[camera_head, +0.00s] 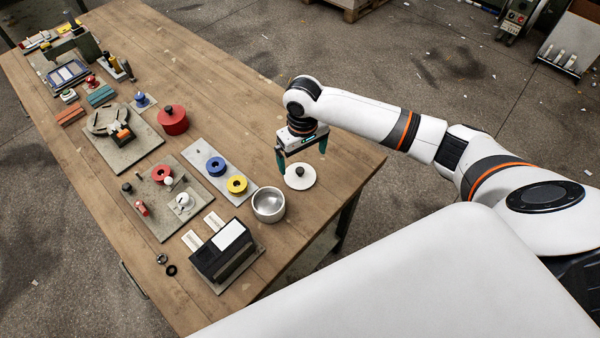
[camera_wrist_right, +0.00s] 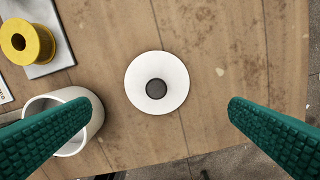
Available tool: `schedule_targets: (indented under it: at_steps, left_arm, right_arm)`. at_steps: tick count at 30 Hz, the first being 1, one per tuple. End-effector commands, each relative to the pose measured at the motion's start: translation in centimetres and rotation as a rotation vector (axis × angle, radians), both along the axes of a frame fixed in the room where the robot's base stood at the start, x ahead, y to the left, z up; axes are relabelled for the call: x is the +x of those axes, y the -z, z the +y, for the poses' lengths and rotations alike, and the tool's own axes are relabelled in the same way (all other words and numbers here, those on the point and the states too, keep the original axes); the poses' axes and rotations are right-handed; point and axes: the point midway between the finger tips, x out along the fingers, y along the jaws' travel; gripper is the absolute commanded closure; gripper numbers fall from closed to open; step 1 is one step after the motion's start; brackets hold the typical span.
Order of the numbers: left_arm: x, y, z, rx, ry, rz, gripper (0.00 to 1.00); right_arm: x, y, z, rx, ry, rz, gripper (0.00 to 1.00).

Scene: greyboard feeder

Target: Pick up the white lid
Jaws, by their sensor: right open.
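The white lid (camera_head: 300,180) is a flat round disc with a dark knob in its middle. It lies on the wooden table near the right edge. In the right wrist view the lid (camera_wrist_right: 173,80) lies between and beyond the fingertips, not touched by them. My right gripper (camera_head: 301,160) is over the lid and points down. Its two green fingers are wide apart and empty, as the right wrist view (camera_wrist_right: 160,112) also shows. My left gripper is in neither view.
A grey board (camera_head: 205,160) with blue and yellow spools lies farther left. A black box device (camera_head: 222,252) sits nearer. Bare table (camera_head: 335,150) lies right of the lid.

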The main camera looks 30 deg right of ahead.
Motion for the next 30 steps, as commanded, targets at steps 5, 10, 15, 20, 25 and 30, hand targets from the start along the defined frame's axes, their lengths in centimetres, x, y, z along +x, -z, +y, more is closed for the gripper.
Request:
schedule_targets:
  at_steps: [5, 10, 15, 20, 25, 30]
  left_arm:
    - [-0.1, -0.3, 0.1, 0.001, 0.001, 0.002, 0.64]
    - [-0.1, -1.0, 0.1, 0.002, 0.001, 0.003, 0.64]
    - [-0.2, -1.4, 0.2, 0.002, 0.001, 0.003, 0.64]
    - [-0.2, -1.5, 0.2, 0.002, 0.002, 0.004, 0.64]
    - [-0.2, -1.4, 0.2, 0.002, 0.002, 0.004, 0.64]
    - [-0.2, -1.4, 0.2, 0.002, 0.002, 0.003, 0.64]
  right_arm:
    - [0.0, 1.6, 0.0, -0.001, 0.0, -0.001, 0.0]
    - [0.1, 3.2, 0.3, 0.0, -0.002, 0.001, 0.0]
    - [0.3, 5.9, 0.5, 0.0, 0.0, 0.001, 0.0]
    - [0.3, 6.9, 0.4, -0.001, -0.003, -0.001, 0.0]
    - [0.3, 6.9, 0.4, -0.001, -0.003, -0.002, 0.0]
    - [0.3, 6.9, 0.4, -0.001, -0.002, -0.002, 0.25]
